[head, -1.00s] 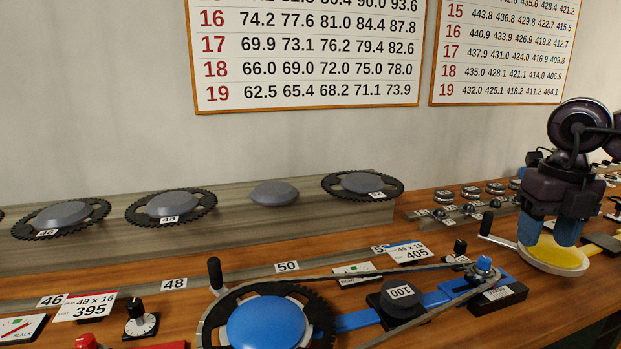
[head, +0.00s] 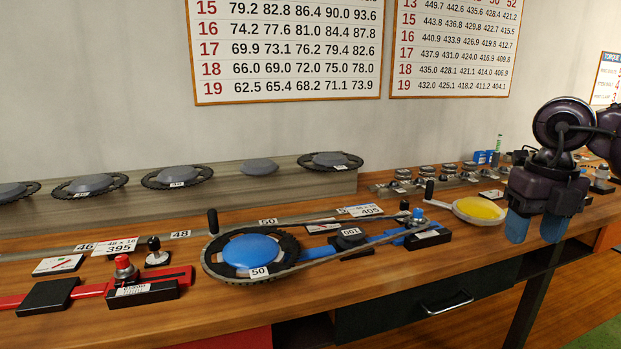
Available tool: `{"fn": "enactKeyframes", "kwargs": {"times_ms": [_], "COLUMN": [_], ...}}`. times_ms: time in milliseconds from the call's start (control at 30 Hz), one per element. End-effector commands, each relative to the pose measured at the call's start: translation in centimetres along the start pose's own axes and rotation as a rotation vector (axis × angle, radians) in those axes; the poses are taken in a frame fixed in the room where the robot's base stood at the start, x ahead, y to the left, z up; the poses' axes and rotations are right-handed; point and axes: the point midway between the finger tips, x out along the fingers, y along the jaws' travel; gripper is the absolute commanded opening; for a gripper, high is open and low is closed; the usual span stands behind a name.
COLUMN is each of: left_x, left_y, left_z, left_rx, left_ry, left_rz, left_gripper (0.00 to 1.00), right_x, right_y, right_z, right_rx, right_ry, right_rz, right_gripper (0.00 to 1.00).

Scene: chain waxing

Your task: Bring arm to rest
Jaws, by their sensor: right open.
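My right gripper (head: 532,228) hangs at the right of the head view, its blue fingertips pointing down. It is open and holds nothing that I can see. My left gripper is not in view.
A large chainring with a blue centre (head: 252,254) and a chain sits on the wooden bench (head: 330,290). A red stand (head: 142,290) is at the left. Grey-centred chainrings (head: 177,176) line the back ledge. Small parts (head: 425,175) stand behind the pan.

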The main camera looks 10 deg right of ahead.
Motion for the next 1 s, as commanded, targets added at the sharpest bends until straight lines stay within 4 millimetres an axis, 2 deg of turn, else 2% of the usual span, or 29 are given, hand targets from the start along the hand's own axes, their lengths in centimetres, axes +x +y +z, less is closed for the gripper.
{"fn": "enactKeyframes", "kwargs": {"times_ms": [267,567,700,800,1000], "left_x": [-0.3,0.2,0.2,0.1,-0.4], "left_y": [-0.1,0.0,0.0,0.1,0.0], "left_z": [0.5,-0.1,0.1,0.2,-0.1], "left_rx": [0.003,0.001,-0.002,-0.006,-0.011], "left_ry": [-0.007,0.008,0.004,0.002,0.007], "left_rz": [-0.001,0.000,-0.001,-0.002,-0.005], "left_gripper": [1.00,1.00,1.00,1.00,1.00], "right_x": [-0.8,-3.3,-3.6,-3.4,-1.3], "right_y": [4.7,12.4,15.4,16.8,17.5], "right_z": [1.8,3.0,3.5,3.9,5.2], "right_rx": [-0.176,-0.271,-0.224,-0.140,0.137], "right_ry": [-0.139,-0.306,-0.358,-0.386,-0.420], "right_rz": [0.281,0.771,1.031,1.210,1.494], "right_gripper": [0.52,0.52,0.52,0.52,0.52]}}
